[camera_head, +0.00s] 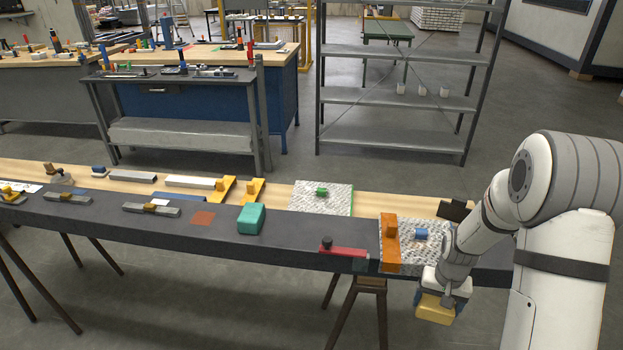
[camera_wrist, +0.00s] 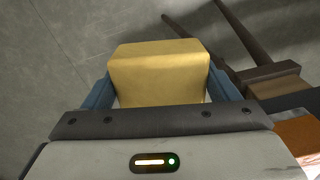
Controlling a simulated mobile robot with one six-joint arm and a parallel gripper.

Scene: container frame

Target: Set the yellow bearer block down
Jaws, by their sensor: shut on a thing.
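The yellow bearer block (camera_head: 436,308) is a plain, box-shaped block held in my gripper (camera_head: 431,297), in front of the bench's front edge at the right and over the floor. In the wrist view the yellow block (camera_wrist: 158,70) sits between the two blue fingers of my gripper (camera_wrist: 158,92), which are shut on its sides. The block's underside is hidden. The long bench (camera_head: 300,238) has a dark front strip and a light wood back strip.
An orange angle piece (camera_head: 390,250) and a blue block (camera_head: 421,234) on a speckled plate stand near my gripper. A red-handled clamp (camera_head: 345,250) is at the front edge. A teal block (camera_head: 251,219) lies farther left. Dark strip between teal block and clamp is clear.

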